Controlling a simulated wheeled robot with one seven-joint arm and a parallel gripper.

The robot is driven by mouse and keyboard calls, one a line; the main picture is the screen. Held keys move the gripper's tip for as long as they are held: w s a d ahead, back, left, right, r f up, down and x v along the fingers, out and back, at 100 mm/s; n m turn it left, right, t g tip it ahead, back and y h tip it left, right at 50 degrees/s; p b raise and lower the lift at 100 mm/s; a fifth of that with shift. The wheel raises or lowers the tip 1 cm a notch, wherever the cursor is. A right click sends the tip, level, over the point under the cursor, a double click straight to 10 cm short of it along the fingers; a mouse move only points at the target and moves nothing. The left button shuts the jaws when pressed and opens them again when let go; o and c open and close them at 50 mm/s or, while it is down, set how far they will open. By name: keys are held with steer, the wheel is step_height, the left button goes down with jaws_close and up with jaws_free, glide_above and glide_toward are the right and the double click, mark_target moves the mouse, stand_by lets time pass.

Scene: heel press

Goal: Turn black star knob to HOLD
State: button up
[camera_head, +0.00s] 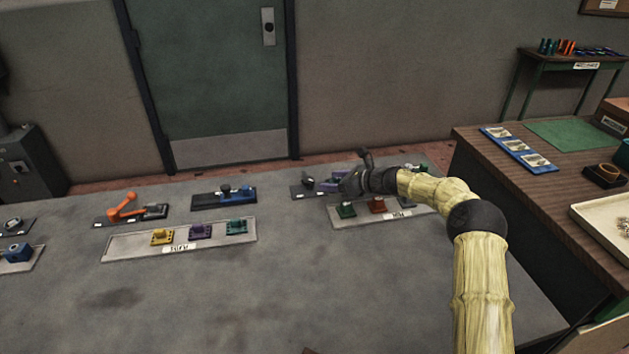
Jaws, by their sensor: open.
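My yellow arm reaches from the lower right over the grey table. My gripper (354,175) is dark and hangs over the back right of the table, above a dark plate with small fittings. A dark knob (308,183) sits on that plate, just left of my gripper. It is too small to tell whether it is star-shaped, and no HOLD mark can be read. The gripper covers part of the plate. Its jaws are open, and I see nothing held between them.
A panel (120,247) with yellow, purple and teal fittings lies at centre left. An orange lever (125,207) and a blue plate (205,201) lie behind it. A panel (350,221) with green and brown fittings is below my gripper. The front of the grey table (250,310) is clear.

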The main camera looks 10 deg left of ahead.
mark_target(311, 180)
steer(key=shift+x, duration=3.9)
jaws_close()
